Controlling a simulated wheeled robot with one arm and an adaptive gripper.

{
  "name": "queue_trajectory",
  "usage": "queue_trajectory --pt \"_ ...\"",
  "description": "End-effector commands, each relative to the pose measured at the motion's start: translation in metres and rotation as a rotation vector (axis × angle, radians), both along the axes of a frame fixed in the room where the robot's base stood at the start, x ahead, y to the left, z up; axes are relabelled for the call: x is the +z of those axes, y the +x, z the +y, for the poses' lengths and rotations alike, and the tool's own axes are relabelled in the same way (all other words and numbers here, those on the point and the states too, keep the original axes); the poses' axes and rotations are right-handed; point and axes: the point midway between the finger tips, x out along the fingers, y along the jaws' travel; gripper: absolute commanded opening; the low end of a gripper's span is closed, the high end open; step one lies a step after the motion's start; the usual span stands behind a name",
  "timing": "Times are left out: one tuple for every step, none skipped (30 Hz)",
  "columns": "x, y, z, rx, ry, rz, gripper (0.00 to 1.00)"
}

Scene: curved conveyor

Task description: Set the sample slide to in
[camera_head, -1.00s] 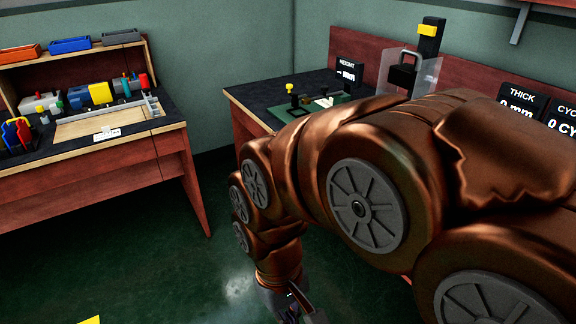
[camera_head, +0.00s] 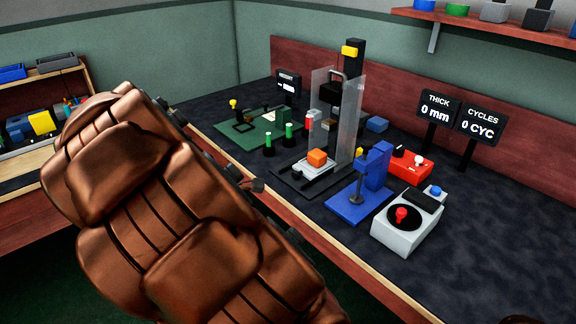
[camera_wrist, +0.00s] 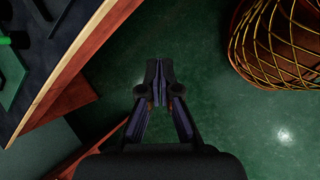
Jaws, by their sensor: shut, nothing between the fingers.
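In the head view, a pale slide plate (camera_head: 314,171) with an orange block (camera_head: 317,157) on it sits low on the black base (camera_head: 290,183) of an upright machine. It looks like the sample slide. A clear shield (camera_head: 352,115) stands at the machine's right side, under a yellow-tipped column (camera_head: 354,62). My gripper (camera_wrist: 158,75) is in the wrist view, shut and empty, pointing down over the green floor beside the table edge. The slide is not in the wrist view. In the head view my arm covers the left foreground, and I cannot make out the gripper there.
The dark bench (camera_head: 420,250) also holds a green fixture plate (camera_head: 240,132), a blue stand (camera_head: 358,200), a red box (camera_head: 408,166) and a grey unit with a red knob (camera_head: 402,228). Displays read THICK 0 mm and CYCLES 0 CYC. A gold-latticed basket (camera_wrist: 285,45) stands on the floor.

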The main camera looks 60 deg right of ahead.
Motion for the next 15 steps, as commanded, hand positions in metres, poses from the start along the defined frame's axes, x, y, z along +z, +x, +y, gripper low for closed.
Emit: queue_trajectory --pt "0.012 0.008 -0.020 0.059 -0.026 0.043 0.00" --pt "0.016 0.012 -0.032 0.101 -0.042 0.071 0.00" --pt "0.018 0.018 -0.045 0.156 -0.056 0.113 0.00" --pt "0.019 0.021 -0.056 0.198 -0.068 0.143 0.00" --pt "0.021 0.026 -0.066 0.242 -0.079 0.173 0.00" --pt "0.022 0.031 -0.077 0.294 -0.089 0.211 0.00" --pt "0.022 0.034 -0.085 0.333 -0.095 0.242 0.00" --pt "0.022 0.038 -0.093 0.370 -0.101 0.271 0.00" --pt "0.022 0.042 -0.102 0.417 -0.108 0.301 0.00" --pt "0.022 0.046 -0.107 0.449 -0.113 0.322 0.00" --pt "0.021 0.049 -0.112 0.479 -0.117 0.344 0.00" --pt "0.020 0.051 -0.118 0.511 -0.117 0.369 0.00" --pt "0.019 0.053 -0.121 0.531 -0.118 0.385 0.00" --pt "0.018 0.054 -0.124 0.550 -0.118 0.399 0.00" --pt "0.017 0.056 -0.127 0.568 -0.119 0.412 0.00"
